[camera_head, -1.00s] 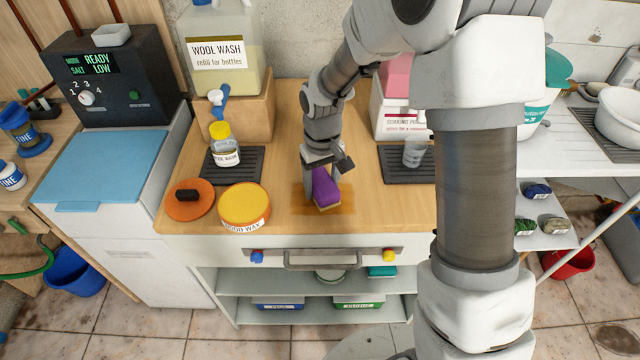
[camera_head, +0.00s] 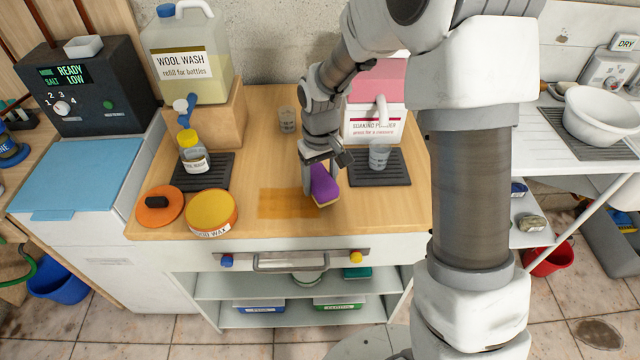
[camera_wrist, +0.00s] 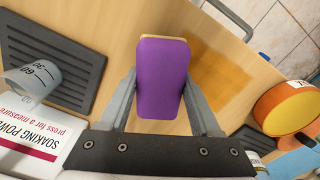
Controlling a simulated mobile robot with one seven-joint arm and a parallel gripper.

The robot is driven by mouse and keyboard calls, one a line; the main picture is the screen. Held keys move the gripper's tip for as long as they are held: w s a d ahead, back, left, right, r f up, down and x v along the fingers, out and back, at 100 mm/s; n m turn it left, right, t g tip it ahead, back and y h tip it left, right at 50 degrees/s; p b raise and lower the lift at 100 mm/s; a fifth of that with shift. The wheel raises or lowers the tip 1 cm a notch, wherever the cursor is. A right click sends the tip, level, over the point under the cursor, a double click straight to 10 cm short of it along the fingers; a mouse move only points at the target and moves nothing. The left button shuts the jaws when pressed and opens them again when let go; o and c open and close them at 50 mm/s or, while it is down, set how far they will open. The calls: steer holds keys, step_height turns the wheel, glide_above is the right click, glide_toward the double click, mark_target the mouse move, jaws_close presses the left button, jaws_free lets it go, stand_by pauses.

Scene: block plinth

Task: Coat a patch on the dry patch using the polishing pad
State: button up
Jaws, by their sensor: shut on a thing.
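My gripper (camera_head: 322,190) is shut on the polishing pad (camera_head: 325,184), a purple block with a tan underside. The pad also shows between the two fingers in the wrist view (camera_wrist: 162,80). In the wrist view the patch (camera_wrist: 218,80) lies beside the pad. I cannot tell whether the pad's underside touches the wood. The round wood wax tin (camera_head: 211,208) is left of the patch, with its orange lid (camera_head: 159,206) beside it.
A wool wash jug (camera_head: 188,60) stands on a wooden block (camera_head: 215,119) at the back left. A small bottle (camera_head: 194,152) stands on a dark mat. A soaking powder box (camera_head: 374,122) and a measuring cup (camera_head: 379,154) are right of my gripper. The counter's front edge is close.

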steer(key=shift+r+p, duration=1.9)
steer(key=shift+r, duration=1)
